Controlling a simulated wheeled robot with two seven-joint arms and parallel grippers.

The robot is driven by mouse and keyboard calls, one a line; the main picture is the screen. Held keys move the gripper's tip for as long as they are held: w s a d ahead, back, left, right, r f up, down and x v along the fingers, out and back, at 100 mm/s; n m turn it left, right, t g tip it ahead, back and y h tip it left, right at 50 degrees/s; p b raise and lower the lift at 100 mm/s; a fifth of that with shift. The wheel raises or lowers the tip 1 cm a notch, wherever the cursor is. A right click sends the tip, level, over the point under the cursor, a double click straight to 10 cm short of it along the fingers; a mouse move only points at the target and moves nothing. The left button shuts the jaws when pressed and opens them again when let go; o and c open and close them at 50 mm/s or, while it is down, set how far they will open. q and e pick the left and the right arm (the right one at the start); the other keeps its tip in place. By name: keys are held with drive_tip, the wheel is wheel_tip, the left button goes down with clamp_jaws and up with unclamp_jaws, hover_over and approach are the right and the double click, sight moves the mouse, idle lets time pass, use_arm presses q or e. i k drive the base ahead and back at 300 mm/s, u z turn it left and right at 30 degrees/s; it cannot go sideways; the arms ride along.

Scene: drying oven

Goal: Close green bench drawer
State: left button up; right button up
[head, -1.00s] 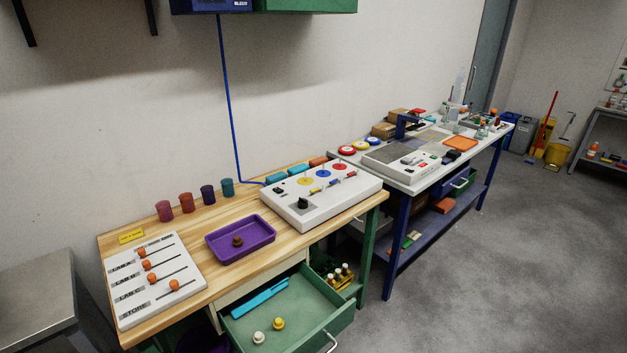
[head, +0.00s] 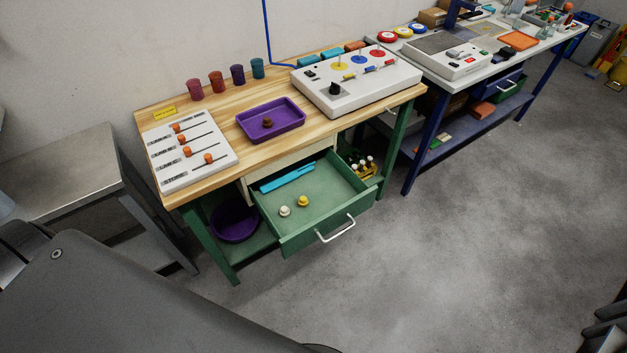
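The green bench drawer (head: 325,201) is pulled out from under the wooden-topped green bench (head: 205,108). Its front panel with a white bar handle (head: 336,229) faces the room. Inside lie a blue flat tool (head: 287,179), a white knob-like piece (head: 285,211) and a yellow one (head: 303,201). A dark grey part of my own arm fills the lower left of the head view. No fingertips of either gripper show.
A grey metal table (head: 70,175) stands left of the bench. A purple bowl (head: 234,221) sits on the shelf below, and a yellow bottle rack (head: 362,168) is right of the drawer. A blue-legged bench (head: 410,150) stands beyond. The grey floor in front is clear.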

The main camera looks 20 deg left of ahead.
sight(335, 193)
drive_tip(key=z, duration=1.45)
drive_tip(key=i, duration=2.9)
drive_tip(key=u, duration=3.25)
